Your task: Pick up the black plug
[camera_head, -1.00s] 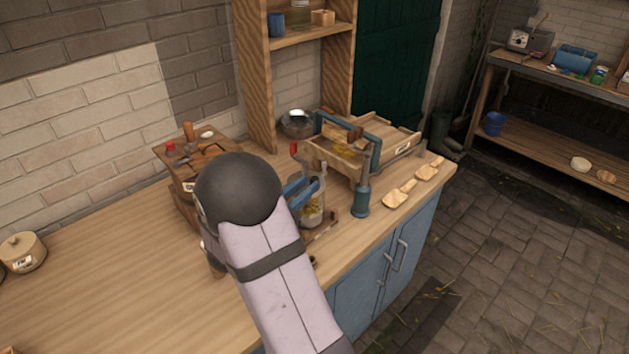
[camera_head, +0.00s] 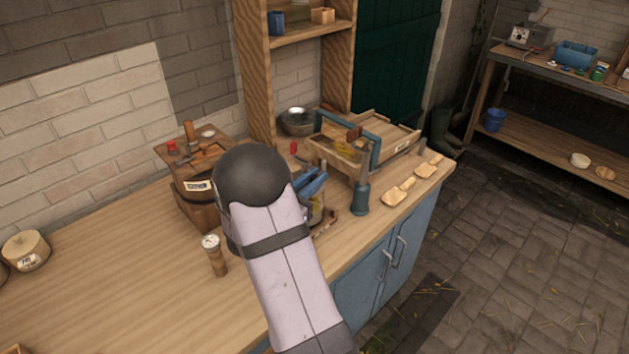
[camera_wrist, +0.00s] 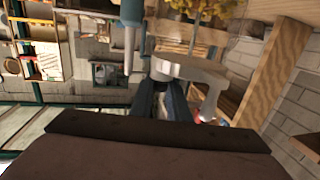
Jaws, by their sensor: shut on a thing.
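In the head view my gripper (camera_head: 312,184) shows as blue fingers beyond my dark rounded wrist, over the counter beside a glass jar (camera_head: 317,214). In the wrist view my gripper (camera_wrist: 163,92) has its dark fingers close together at the centre. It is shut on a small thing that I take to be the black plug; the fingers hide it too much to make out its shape. A grey metal piece (camera_wrist: 190,71) shows just past the fingertips; I cannot tell if it touches them.
A wooden tray (camera_head: 341,160) with a blue handle and a blue-grey tool (camera_head: 361,198) stand right of the gripper. Wooden scoops (camera_head: 397,193) lie near the counter's right end. A wooden box (camera_head: 197,211) and a gauge (camera_head: 215,255) stand left. The left counter is mostly clear.

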